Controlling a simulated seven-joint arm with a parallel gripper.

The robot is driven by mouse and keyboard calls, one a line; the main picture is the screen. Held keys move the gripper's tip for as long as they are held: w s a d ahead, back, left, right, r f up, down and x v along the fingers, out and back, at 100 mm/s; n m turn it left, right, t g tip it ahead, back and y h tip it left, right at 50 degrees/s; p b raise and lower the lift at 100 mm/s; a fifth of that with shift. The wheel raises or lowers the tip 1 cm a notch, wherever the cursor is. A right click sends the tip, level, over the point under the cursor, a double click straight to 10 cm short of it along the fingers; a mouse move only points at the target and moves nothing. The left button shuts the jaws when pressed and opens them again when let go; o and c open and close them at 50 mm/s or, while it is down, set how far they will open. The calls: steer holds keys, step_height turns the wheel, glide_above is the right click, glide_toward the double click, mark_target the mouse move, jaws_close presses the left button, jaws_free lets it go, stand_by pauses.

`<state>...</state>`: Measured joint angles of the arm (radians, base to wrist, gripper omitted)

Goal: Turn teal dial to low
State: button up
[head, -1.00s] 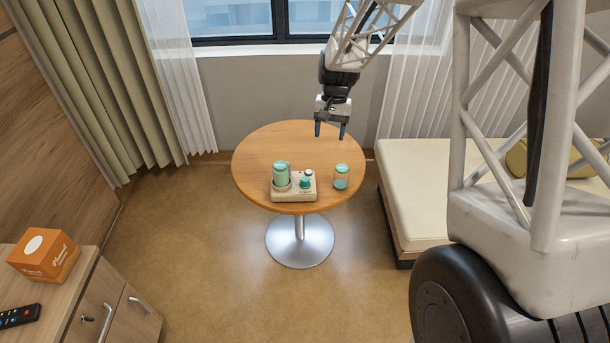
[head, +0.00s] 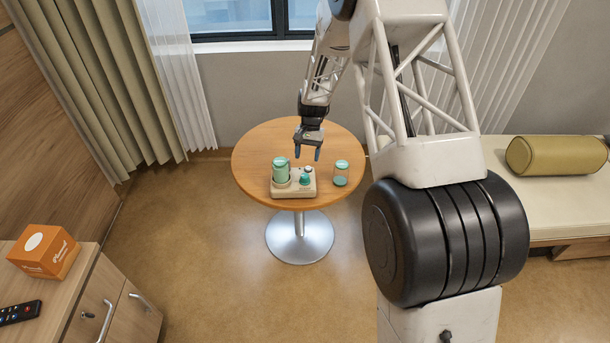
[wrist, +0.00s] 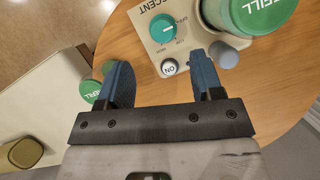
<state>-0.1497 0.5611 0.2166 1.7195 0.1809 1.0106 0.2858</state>
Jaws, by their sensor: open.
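The teal dial (head: 305,179) sits on the beige device (head: 296,190) on the round table; it also shows in the wrist view (wrist: 163,28), with a pale pointer mark and small lettering around it. A white ON button (wrist: 169,68) is beside the dial. A green REFILL canister (head: 281,171) stands at the device's left end. My gripper (head: 307,155) is open and empty, above the table behind the device. In the wrist view its blue fingers (wrist: 163,84) point toward the device, the button and dial lying between and beyond them.
A second green-topped REFILL canister (head: 341,173) stands on the round table (head: 255,150) right of the device. A cushioned bench (head: 565,200) with an olive bolster (head: 543,155) is at right. An orange box (head: 43,252) and a remote (head: 20,313) lie on the cabinet at left.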

mark_target(305, 175)
steer(key=shift+w+f, duration=0.15)
steer(key=shift+f, duration=0.15)
steer(key=shift+a+f, duration=0.1)
steer(key=shift+f, duration=0.05)
steer(key=shift+x, duration=3.75)
steer(key=shift+c, duration=0.2)
steer(key=c, duration=0.9)
